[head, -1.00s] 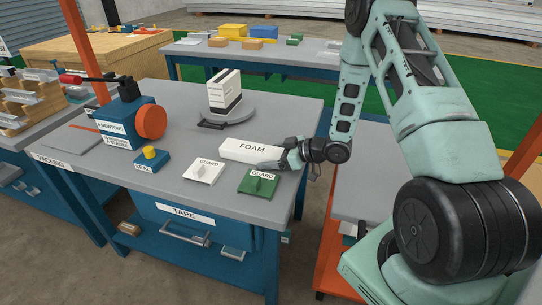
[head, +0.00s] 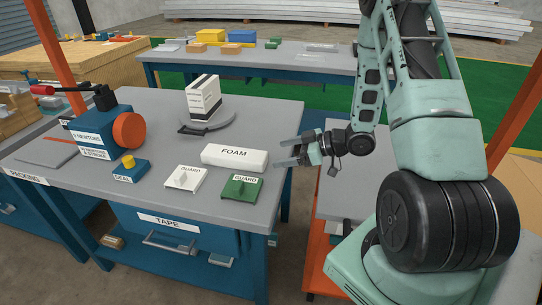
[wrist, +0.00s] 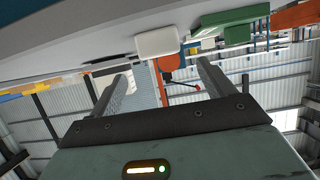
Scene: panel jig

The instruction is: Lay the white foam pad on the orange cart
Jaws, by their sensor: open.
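The white foam pad (head: 228,163), a block labelled FOAM, lies flat on the grey packing bench near its right edge. In the wrist view, a white block that looks like its end (wrist: 157,42) shows beyond my fingers. My gripper (head: 277,152) is open and empty, its fingers pointing left. It is apart from the pad, to its right, near the bench's right edge. The fingers also show spread in the wrist view (wrist: 163,72). The orange cart (head: 338,195) stands right of the bench, with a grey top and orange frame; my arm hides part of it.
A white guard (head: 184,179) and a green guard (head: 240,190) lie in front of the pad. A striped box (head: 204,97) stands on a round plate behind it. A blue device (head: 95,130) stands at left. The visible part of the cart top is clear.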

